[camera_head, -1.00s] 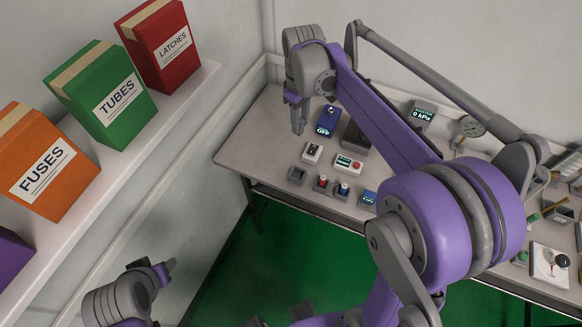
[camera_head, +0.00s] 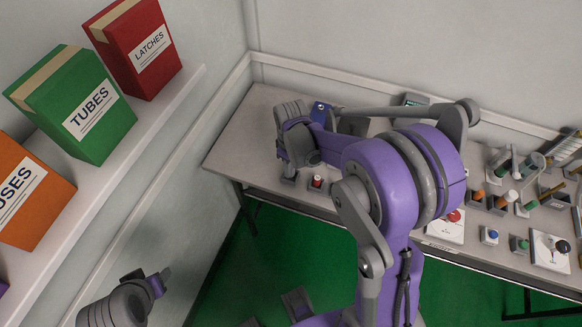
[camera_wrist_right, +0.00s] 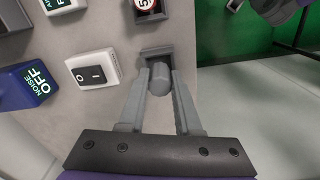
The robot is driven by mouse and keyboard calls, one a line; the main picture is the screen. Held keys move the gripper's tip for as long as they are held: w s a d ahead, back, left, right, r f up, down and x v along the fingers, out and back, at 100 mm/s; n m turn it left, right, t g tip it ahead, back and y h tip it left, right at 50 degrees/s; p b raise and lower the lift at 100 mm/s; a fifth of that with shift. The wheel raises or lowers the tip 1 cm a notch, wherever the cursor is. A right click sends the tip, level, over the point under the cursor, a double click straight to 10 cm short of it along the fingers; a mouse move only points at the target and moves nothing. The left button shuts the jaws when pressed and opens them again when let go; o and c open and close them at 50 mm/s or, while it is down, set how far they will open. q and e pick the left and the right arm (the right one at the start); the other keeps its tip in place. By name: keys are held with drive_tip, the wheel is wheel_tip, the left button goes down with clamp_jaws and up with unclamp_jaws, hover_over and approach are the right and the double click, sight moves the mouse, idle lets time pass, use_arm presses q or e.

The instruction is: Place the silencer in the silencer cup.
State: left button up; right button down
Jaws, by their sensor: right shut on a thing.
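In the right wrist view a grey rounded cylinder, the silencer (camera_wrist_right: 160,80), is between the two fingers of my right gripper (camera_wrist_right: 160,90), which is shut on it. The dark grey square silencer cup (camera_wrist_right: 157,50) is directly beyond the fingertips. The silencer overlaps the cup's near side in this view; I cannot tell whether it is inside. In the head view my right gripper (camera_head: 289,158) is low over the left part of the table, with the cup (camera_head: 288,179) just below it. My left gripper (camera_head: 160,278) is at the lower left, away from the table; its finger gap is unclear.
A white rocker switch (camera_wrist_right: 92,69) and a blue NOISE OFF box (camera_wrist_right: 27,84) are left of the cup in the wrist view. A grey holder with a round-topped piece (camera_wrist_right: 150,8) is beyond it. Boxes on a shelf (camera_head: 150,120) line the left wall.

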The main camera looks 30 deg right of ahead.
drive_tip(key=shift+f, duration=0.3)
drive_tip(key=shift+f, duration=0.15)
drive_tip(key=c, duration=0.6)
unclamp_jaws()
